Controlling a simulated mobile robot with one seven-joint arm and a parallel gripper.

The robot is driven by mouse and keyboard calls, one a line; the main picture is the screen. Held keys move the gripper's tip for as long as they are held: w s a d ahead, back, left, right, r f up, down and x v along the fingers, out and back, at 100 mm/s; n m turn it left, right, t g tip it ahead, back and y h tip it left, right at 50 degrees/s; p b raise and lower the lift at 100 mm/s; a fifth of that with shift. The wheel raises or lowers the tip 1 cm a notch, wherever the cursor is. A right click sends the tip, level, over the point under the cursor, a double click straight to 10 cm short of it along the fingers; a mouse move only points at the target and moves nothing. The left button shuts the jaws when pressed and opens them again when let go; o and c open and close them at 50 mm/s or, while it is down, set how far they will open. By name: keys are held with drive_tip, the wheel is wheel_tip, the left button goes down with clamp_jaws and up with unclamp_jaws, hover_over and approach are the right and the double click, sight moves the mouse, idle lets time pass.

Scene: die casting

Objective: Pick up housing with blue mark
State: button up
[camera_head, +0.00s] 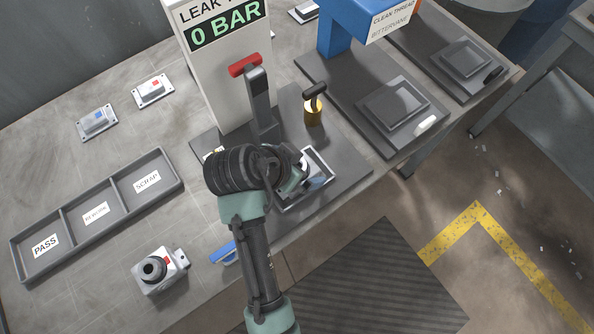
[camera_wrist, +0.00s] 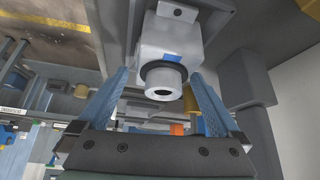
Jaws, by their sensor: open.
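The housing with the blue mark (camera_wrist: 172,42) is a light grey block with a round neck, and its blue mark shows above the neck in the wrist view. In the head view it sits in the fixture tray (camera_head: 325,164) at the leak tester, mostly hidden by my arm. My gripper (camera_wrist: 161,78) is open, with one blue finger on each side of the housing's neck. I cannot tell whether either finger touches it. In the head view my gripper (camera_head: 291,178) is over the tray's left side, partly hidden by my wrist.
The leak tester (camera_head: 215,85) reads 0 BAR; its red-handled lever (camera_head: 260,100) and a brass cylinder (camera_head: 313,112) stand close behind. A housing with a red mark (camera_head: 172,262) stands front left. The PASS, REWORK and SCRAP tray (camera_head: 120,168) looks empty.

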drive_tip(key=shift+x, duration=0.9)
drive_tip(key=shift+c, duration=0.3)
drive_tip(key=c, duration=1.5)
drive_tip(key=shift+r, duration=0.1)
